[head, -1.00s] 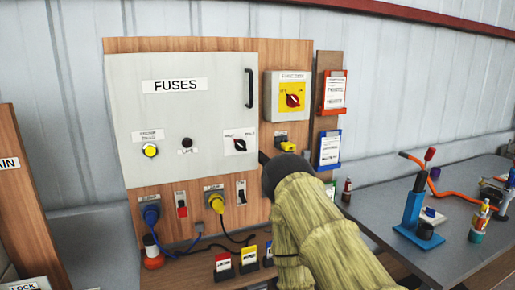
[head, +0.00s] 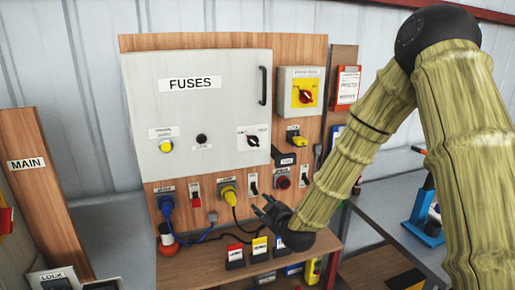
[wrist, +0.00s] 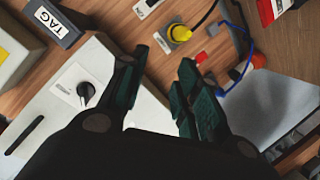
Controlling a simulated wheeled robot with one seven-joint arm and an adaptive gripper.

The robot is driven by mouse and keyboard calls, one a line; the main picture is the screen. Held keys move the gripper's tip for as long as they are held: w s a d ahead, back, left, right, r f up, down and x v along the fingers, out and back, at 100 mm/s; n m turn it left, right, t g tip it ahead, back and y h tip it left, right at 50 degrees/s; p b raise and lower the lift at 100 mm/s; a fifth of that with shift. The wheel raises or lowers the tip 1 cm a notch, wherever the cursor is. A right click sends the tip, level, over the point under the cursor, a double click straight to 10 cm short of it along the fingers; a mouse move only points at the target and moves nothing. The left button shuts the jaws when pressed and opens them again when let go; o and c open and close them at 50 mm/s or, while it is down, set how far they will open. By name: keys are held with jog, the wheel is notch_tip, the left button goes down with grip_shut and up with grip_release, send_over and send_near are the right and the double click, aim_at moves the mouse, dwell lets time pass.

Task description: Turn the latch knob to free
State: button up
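A small black knob (head: 254,141) sits on a white label plate at the lower right of the grey FUSES door (head: 205,115); it looks like the latch knob. The plate's lettering is too small to read. The knob also shows in the wrist view (wrist: 86,92), left of my fingers. Which way it points is unclear. My gripper (head: 265,207) is below and slightly right of the knob, in front of the lower panel, apart from it. Its two fingers are spread with nothing between them, as the wrist view (wrist: 164,60) shows.
A yellow isolator with a red knob (head: 306,96) is right of the door. A yellow plug (head: 228,191) and a blue plug (head: 166,203) with cables are below it. Several small tagged blocks (head: 259,249) stand on the shelf. A side table (head: 372,225) is at right.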

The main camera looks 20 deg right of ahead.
aim_at(256, 144)
jog(key=w+d+r+n+t+p, duration=0.1)
jog(key=w+r+t, duration=0.1)
jog(key=r, duration=0.6)
jog(key=w+d+r+t, duration=0.1)
jog(key=w+r, duration=0.1)
jog(key=r, duration=0.6)
jog(key=shift+w+a+f+p, duration=0.1)
jog(key=shift+w+p, duration=1.15)
jog(key=shift+w, duration=1.4)
jog(key=shift+w+f+p, duration=0.1)
jog(key=shift+w+p, duration=1.15)
jog(key=shift+w, duration=1.35)
grip_shut()
